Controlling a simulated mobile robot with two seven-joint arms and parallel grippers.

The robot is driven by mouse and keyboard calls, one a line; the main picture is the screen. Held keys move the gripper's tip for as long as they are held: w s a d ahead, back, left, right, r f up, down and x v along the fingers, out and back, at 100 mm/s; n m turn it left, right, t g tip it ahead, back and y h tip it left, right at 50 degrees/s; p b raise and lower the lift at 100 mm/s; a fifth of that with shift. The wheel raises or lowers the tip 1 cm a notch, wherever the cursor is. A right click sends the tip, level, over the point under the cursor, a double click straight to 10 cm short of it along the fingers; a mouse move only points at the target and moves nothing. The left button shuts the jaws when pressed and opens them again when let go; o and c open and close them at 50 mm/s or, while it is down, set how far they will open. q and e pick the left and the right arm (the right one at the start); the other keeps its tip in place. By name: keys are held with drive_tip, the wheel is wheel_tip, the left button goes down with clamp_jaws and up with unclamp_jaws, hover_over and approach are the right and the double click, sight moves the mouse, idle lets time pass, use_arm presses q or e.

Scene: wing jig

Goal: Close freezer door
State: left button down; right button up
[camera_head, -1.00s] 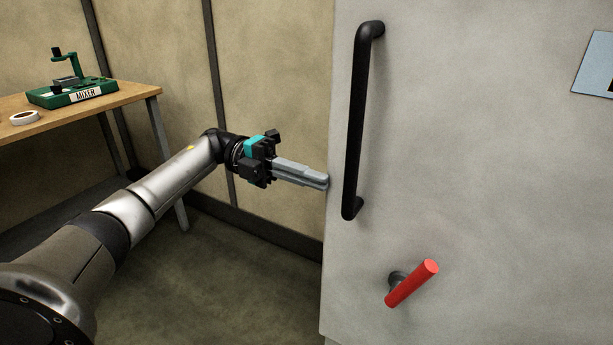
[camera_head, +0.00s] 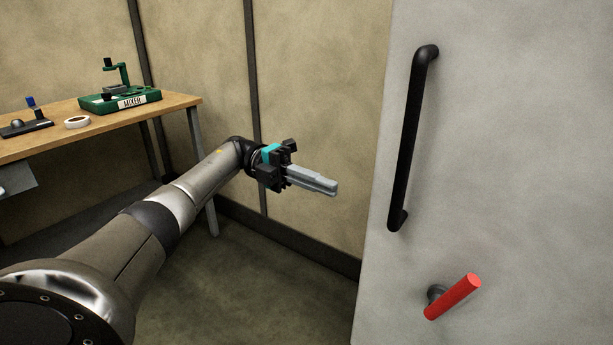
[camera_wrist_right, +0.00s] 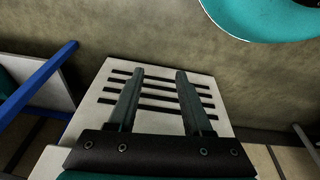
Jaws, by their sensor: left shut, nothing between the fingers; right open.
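The freezer door (camera_head: 520,150) is a large pale grey panel filling the right of the head view. It carries a long black vertical handle (camera_head: 409,140) and a red lever (camera_head: 453,297) below it. I cannot tell from this view whether the door is fully shut. My left gripper (camera_head: 335,188) is shut and empty, left of the door's edge and apart from it. My right gripper (camera_wrist_right: 159,75) shows in the right wrist view, open and empty, in front of a pale slotted panel (camera_wrist_right: 205,88).
The floor between table and door is clear. A blue bar (camera_wrist_right: 40,78) and a teal round thing (camera_wrist_right: 265,18) show in the right wrist view.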

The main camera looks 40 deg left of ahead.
use_arm(q)
drive_tip(key=shift+w+a+b, duration=0.2)
drive_tip(key=shift+a+b, duration=0.8)
drive_tip(key=shift+b, duration=0.4)
drive_tip(key=shift+w+a+b, duration=0.2)
drive_tip(key=shift+a+b, duration=0.75)
drive_tip(key=shift+b, duration=0.4)
use_arm(e)
wheel_tip(320, 180, up, 12)
drive_tip(key=w+t, duration=0.2)
drive_tip(key=shift+a, duration=0.15)
drive_tip(key=shift+f, duration=0.1)
